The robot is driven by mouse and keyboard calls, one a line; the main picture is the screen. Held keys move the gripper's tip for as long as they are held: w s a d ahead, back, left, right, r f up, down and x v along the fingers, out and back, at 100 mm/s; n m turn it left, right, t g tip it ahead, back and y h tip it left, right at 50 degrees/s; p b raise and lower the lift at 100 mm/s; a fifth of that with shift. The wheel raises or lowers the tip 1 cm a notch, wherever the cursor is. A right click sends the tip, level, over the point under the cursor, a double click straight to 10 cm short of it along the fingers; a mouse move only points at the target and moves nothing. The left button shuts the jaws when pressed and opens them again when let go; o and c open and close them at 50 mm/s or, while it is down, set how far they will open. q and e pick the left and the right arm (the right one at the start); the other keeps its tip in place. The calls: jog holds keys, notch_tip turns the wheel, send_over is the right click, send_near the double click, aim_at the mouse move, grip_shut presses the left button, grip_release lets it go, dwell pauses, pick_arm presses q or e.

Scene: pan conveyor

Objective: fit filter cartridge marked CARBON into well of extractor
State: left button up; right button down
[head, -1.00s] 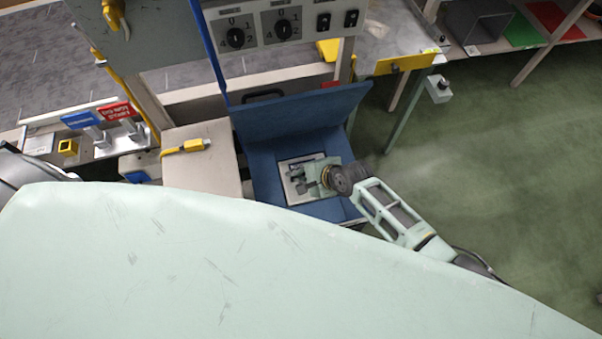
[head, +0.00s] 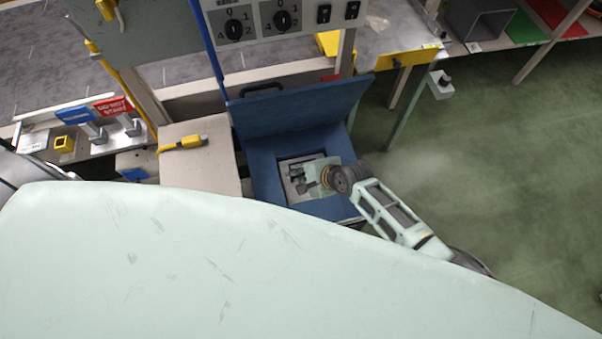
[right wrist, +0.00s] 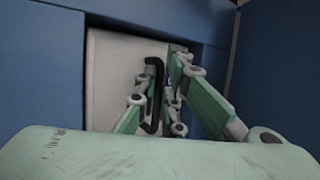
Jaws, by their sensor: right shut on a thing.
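The extractor (head: 262,165) is a blue box with its lid raised at the back and a square well in its top. A pale filter cartridge (head: 285,168) sits at the well opening, with blue walls around it; how deep it sits is hard to tell. My right gripper (head: 300,181) reaches in from the right and covers part of the cartridge. In the right wrist view the cartridge's white face (right wrist: 112,75) shows a black handle (right wrist: 153,85), with the right gripper's fingers closed around it. No CARBON marking is legible. My left gripper is out of view.
A beige cabinet top (head: 205,165) with a yellow tool (head: 183,144) stands left of the extractor. A panel with dials (head: 280,18) is above the lid. Blue and red signs (head: 112,106) stand farther left. Green floor is free at right.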

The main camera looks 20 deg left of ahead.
jog(key=shift+a+f+b, duration=0.1)
jog(key=shift+f+b, duration=0.8)
jog(key=shift+f, duration=0.2)
jog(key=c, duration=1.9)
grip_release()
jog(key=shift+o, duration=0.5)
jog(key=shift+f, duration=0.15)
jog(key=v, duration=1.2)
